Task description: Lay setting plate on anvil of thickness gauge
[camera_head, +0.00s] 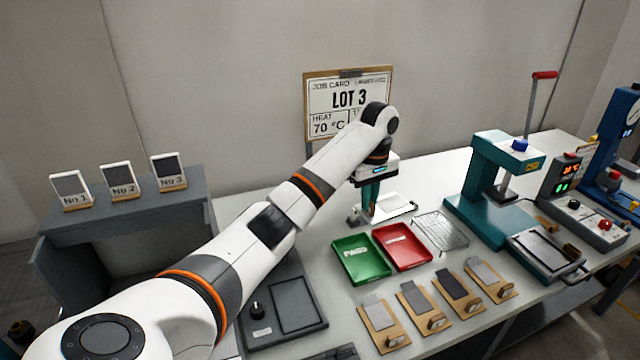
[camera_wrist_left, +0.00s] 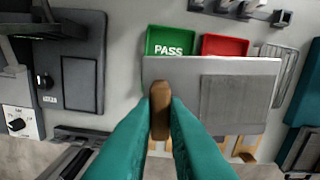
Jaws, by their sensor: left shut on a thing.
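My left gripper (camera_head: 370,208) points down behind the red and green trays and is shut on a brown wooden grip (camera_wrist_left: 160,110). This grip belongs to a light grey plate (camera_wrist_left: 173,80) with a darker grey square. The plate looks flat and extends to the right of the fingers, and in the head view it shows as a pale sheet (camera_head: 396,205). I take it for the setting plate. A small dark device with knobs (camera_wrist_left: 245,10) lies beyond the trays; it is cut off, and I cannot tell if it is the thickness gauge. My right gripper is not in view.
A green PASS tray (camera_head: 360,258), a red tray (camera_head: 403,247) and a wire rack (camera_head: 441,232) stand near the gripper. Several wooden sample holders line the front. A teal press (camera_head: 478,200) stands right; a dark panel (camera_head: 300,322) lies left.

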